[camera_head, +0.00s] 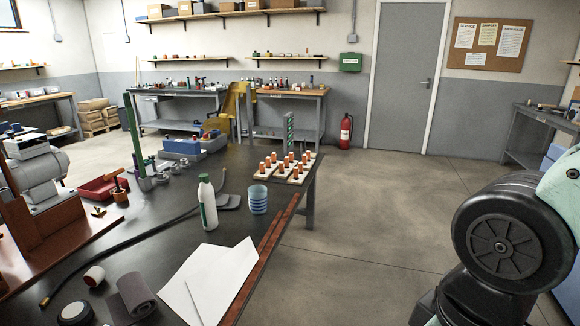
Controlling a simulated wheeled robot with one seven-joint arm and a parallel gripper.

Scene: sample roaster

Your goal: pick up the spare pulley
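I cannot pick out the spare pulley for certain. Several small grey metal round parts (164,166) lie on the dark workbench (150,243) by the foot of a green post (135,137), too small to tell apart. My gripper is not in view. Only links of my arm show at the lower right, clear of the bench.
On the bench stand a white bottle (207,203), a blue striped cup (258,200), a rack of orange-topped pieces (283,173), a red tray (103,188), white paper sheets (215,282), a grey roll (135,293) and a black hose (110,253). The floor (380,215) to the right is clear.

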